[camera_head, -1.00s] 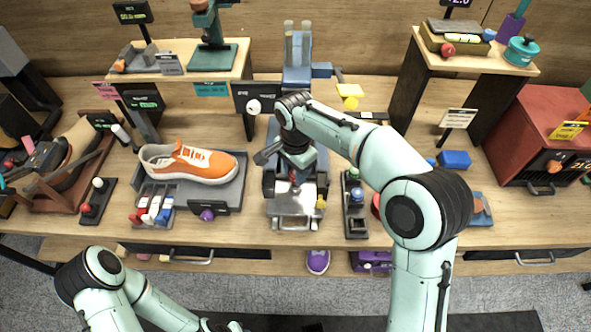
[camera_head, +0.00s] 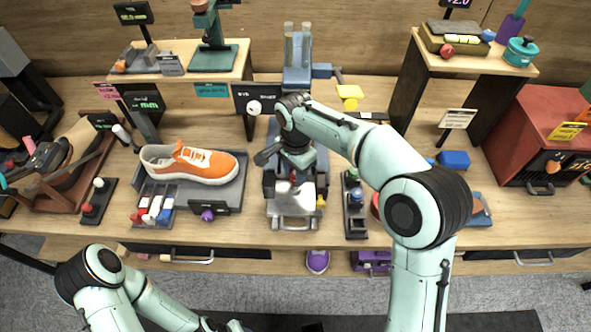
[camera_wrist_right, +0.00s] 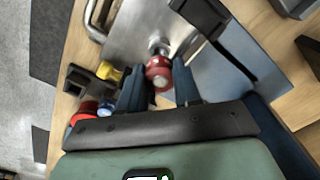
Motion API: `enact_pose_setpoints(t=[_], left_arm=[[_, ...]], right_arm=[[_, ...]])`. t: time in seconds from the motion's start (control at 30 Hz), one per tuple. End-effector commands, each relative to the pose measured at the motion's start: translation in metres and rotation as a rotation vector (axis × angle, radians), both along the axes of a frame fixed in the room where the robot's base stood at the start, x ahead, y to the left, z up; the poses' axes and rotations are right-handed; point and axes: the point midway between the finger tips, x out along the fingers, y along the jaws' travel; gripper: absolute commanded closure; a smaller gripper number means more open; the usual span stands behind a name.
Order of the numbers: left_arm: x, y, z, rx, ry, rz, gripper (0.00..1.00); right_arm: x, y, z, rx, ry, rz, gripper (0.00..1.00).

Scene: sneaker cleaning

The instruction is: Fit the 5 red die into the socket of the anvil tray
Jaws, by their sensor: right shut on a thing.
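The red die (camera_wrist_right: 158,74) is a small round piece between the two dark fingers of my right gripper (camera_wrist_right: 160,90), which is shut on it. A metal stem shows at its far side, over the silver anvil tray (camera_wrist_right: 128,38). In the head view the tray (camera_head: 293,206) sits at the front of the press, at the table's middle. My right gripper (camera_head: 294,178) points down over its back part. The socket is hidden, and I cannot tell whether the die touches it. My left arm shows at the bottom left; its gripper is out of view.
A narrow dark rack (camera_head: 356,222) with green and blue pieces stands just right of the tray. A yellow knob (camera_wrist_right: 110,73) is close to the fingers. An orange sneaker (camera_head: 189,163) rests on a stand at the left. A red oven-like box (camera_head: 530,130) stands at the right.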

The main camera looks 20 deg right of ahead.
Motion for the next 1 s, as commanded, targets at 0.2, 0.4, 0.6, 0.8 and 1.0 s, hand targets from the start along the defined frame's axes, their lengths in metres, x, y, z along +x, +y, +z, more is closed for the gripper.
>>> enact_pose_setpoints(t=[0.2,0.4,0.6,0.8,1.0], left_arm=[[0.000,0.000,0.000,0.000,0.000,0.000,0.57],[-0.001,0.000,-0.001,0.000,0.001,0.000,0.57],[-0.002,0.000,-0.004,0.000,0.002,0.000,0.57],[-0.003,0.000,-0.007,0.000,0.003,0.000,0.57],[-0.005,0.000,-0.009,0.000,0.006,0.000,0.57]], right_arm=[[0.000,0.000,0.000,0.000,0.000,0.000,0.98],[0.000,0.000,-0.002,0.000,0.001,0.000,0.98],[0.000,0.000,-0.008,0.000,0.001,0.000,0.98],[0.000,0.000,-0.013,0.000,0.001,0.000,0.98],[0.000,0.000,-0.018,0.000,0.001,0.000,0.98]])
